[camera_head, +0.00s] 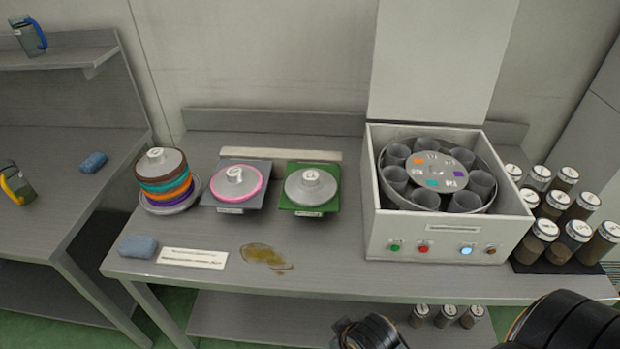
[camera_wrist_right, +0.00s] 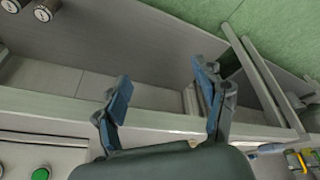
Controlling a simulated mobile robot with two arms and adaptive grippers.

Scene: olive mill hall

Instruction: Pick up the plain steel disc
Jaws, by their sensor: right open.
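The plain steel disc (camera_head: 312,187) lies flat on a green square mat (camera_head: 330,171) on the bench. It is grey with a raised, marked hub and no coloured rim. A similar disc with a pink rim (camera_head: 237,183) lies on a grey mat to its left. My right gripper (camera_wrist_right: 164,98) is open and empty in the right wrist view, its two blue-padded fingers apart over the bench's front edge. Dark parts of my arm show at the bottom of the head view, well in front of the disc. My left gripper is not in view.
A stack of discs with coloured rims (camera_head: 165,180) stands left. A white box machine (camera_head: 447,238) with several cups stands right of the disc, with several jars (camera_head: 571,236) beside it. A sponge (camera_head: 137,246), a label strip (camera_head: 192,258) and a brown spill (camera_head: 265,257) lie in front.

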